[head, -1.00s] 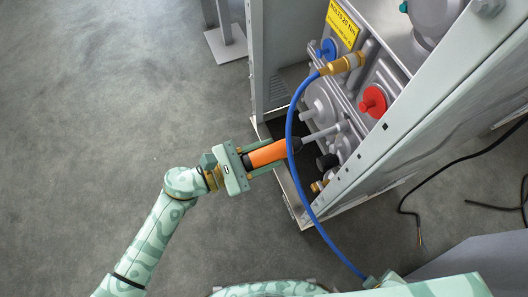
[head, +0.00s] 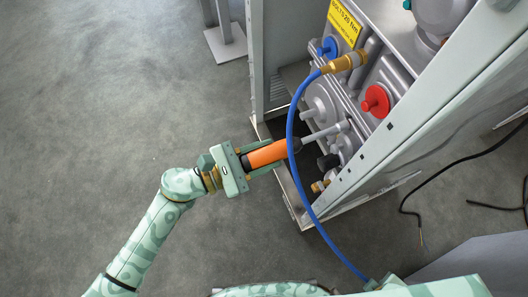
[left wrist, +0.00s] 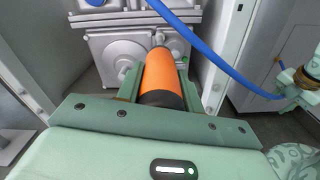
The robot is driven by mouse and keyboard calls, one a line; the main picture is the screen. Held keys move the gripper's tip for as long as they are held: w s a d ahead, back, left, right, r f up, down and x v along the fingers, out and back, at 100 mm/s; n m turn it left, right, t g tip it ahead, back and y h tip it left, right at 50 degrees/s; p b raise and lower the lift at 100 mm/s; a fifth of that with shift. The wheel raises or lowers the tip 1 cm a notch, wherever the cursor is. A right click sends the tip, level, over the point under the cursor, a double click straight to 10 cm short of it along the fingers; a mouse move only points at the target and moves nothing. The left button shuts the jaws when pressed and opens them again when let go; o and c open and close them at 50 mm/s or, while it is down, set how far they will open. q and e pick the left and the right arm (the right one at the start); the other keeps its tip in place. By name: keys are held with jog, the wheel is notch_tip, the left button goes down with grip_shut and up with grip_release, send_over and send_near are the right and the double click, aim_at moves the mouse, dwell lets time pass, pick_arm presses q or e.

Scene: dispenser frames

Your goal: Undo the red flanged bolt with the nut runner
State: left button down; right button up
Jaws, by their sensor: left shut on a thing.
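My left gripper (head: 243,167) is shut on an orange nut runner with black ends (head: 267,154), which also shows in the left wrist view (left wrist: 163,76). The tool points right, into the cabinet opening. A grey rod lies in line beyond its black nose; I cannot tell whether it belongs to the tool. The red flanged bolt (head: 376,101) sits on a grey housing, up and right of the tool and apart from it. A blue bolt (head: 328,48) sits farther back.
A blue hose (head: 291,125) arcs across the tool's nose from a brass fitting (head: 345,62) down toward my body. A pale cabinet post (head: 430,115) stands right of the red bolt. Black cable (head: 435,180) lies on the floor at right. The floor at left is clear.

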pick_arm(q)
jog(key=shift+r, duration=0.15)
jog(key=b+v, duration=0.1)
jog(key=v, duration=0.6)
dwell(0.3)
